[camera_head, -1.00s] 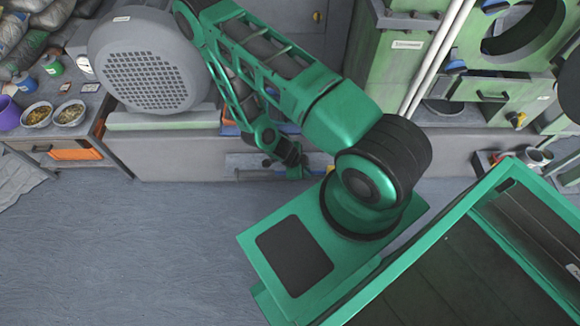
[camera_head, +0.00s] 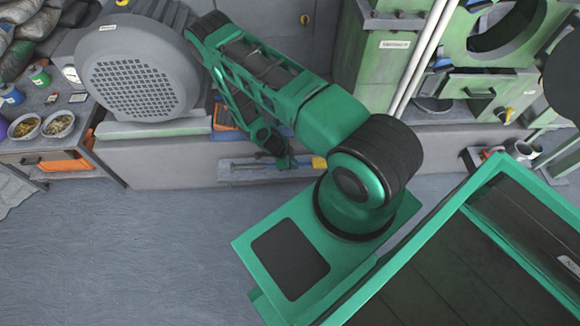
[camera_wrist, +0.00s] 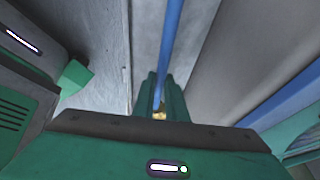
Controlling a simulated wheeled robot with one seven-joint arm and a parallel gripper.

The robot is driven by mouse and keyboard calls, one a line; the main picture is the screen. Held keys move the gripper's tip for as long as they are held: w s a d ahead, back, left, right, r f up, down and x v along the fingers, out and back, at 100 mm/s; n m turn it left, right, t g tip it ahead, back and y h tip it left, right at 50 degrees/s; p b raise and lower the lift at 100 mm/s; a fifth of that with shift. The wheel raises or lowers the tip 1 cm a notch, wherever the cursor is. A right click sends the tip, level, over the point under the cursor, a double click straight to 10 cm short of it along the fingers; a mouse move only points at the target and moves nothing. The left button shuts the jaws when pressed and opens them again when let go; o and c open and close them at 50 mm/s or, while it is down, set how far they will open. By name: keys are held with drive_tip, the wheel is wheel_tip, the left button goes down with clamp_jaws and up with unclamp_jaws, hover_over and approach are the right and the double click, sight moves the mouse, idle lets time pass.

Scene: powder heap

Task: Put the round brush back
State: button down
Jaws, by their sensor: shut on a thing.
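In the head view my gripper (camera_head: 286,160) is small and low in front of the grey base wall, partly hidden by my own arm. In the wrist view its green fingers (camera_wrist: 160,98) are closed around a long thin blue rod (camera_wrist: 171,40), which looks like the round brush's handle. The rod runs away from the fingers towards the top of the wrist view. The bristle end cannot be made out. In the head view a blue strip (camera_head: 243,164) and a yellow piece (camera_head: 319,162) show on either side of my gripper; I cannot tell whether they belong to the brush.
A grey ledge or tray (camera_head: 235,177) lies beside my gripper against the wall. A large grey motor (camera_head: 140,75) stands above left. A bench with two bowls (camera_head: 58,124) is at far left. Green machinery (camera_head: 390,75) stands right. The floor (camera_head: 120,240) in front is clear.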

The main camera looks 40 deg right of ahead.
drive_tip(key=shift+f, duration=0.6)
drive_tip(key=shift+f, duration=0.1)
drive_tip(key=c, duration=1.8)
unclamp_jaws()
drive_tip(key=shift+o, duration=0.2)
